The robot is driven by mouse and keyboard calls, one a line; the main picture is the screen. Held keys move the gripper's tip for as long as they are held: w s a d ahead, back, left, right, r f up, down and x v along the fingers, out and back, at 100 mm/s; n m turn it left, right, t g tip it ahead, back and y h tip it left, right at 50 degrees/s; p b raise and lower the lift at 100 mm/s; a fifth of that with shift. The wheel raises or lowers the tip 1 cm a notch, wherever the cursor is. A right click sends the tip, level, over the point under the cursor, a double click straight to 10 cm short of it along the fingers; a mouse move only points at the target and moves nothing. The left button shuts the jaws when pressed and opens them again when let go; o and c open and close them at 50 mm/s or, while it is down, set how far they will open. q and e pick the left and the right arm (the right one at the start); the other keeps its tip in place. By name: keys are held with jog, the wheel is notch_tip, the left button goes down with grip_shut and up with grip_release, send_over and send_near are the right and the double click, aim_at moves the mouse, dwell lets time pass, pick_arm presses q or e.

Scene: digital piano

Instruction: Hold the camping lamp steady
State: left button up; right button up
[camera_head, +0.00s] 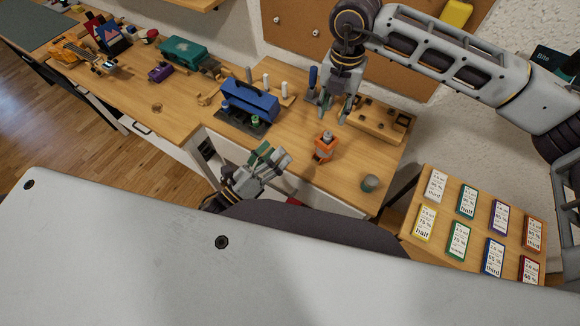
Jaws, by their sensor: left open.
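The camping lamp (324,148), orange with a grey top, stands upright on the wooden workbench (372,158) near its front right part. My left gripper (268,157) is open and empty at the bench's front edge, to the left of the lamp and apart from it. My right gripper (337,108) points down from above, behind the lamp in the picture. Its fingers are spread with nothing seen between them, and it does not appear to touch the lamp.
A blue toolbox-like object (249,102) stands left of the lamp. Several labelled cards lie on a side table (415,235). Bench around the lamp is mostly clear.

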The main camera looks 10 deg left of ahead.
aim_at(326, 145)
pick_arm(q)
jog(key=shift+d+f+m+g+h, duration=0.25)
jog(key=shift+d+f+m+g, duration=0.6)
jog(key=shift+m, duration=0.8)
jog(key=shift+d+f+m+g+h, duration=0.2)
jog(key=shift+d+f+m+g, duration=0.35)
jog(key=shift+f+m, duration=0.85)
jog(key=shift+d+f+m+g+h, duration=0.25)
jog(key=shift+d+f+m+g, duration=0.4)
jog(key=shift+m, duration=1.3)
jog(key=shift+d, duration=0.25)
jog(key=shift+w+d, duration=0.1)
jog(key=shift+d, duration=0.05)
jog(key=shift+x, duration=6.65)
jog(key=shift+c, duration=0.3)
jog(key=c, duration=1.2)
